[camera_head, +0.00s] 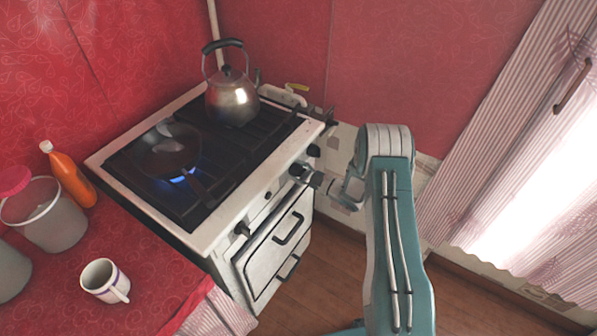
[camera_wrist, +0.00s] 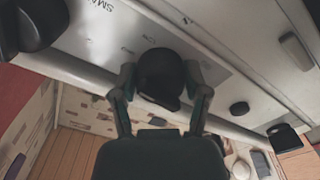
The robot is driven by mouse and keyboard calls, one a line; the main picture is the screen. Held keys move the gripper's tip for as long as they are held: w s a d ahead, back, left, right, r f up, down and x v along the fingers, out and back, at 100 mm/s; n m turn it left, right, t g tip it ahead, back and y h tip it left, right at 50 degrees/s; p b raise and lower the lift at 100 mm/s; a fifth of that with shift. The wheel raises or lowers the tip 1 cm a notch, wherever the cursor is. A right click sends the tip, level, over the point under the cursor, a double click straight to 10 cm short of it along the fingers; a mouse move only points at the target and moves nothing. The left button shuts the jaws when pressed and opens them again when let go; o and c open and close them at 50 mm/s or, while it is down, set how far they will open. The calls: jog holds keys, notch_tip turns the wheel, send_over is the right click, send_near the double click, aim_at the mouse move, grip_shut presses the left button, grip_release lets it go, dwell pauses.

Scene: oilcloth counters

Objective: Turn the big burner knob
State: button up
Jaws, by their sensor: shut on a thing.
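The stove (camera_head: 207,240) is white with a black grate, and its knobs are along the front panel. My gripper (camera_head: 312,180) reaches that panel from the right. In the wrist view, a big round black knob (camera_wrist: 160,72) sits between the two fingers of my gripper (camera_wrist: 160,92). The fingers are shut on it, one on each side. The same knob (camera_head: 298,170) shows partly in the head view, with my gripper over part of it. I cannot read the knob's angle.
A pan (camera_head: 167,150) sits over a blue flame (camera_head: 182,178), and a kettle (camera_head: 232,98) stands at the back. Other knobs (camera_head: 242,230) flank the gripped one. A mug (camera_head: 104,281), an orange bottle (camera_head: 69,176) and a bucket (camera_head: 52,222) stand on the red counter.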

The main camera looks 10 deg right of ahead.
jog(key=shift+n, duration=0.8)
jog(key=o, duration=1.1)
jog(key=shift+a, duration=0.1)
jog(key=shift+o, duration=0.2)
jog(key=v, duration=1.2)
jog(key=shift+w, duration=0.1)
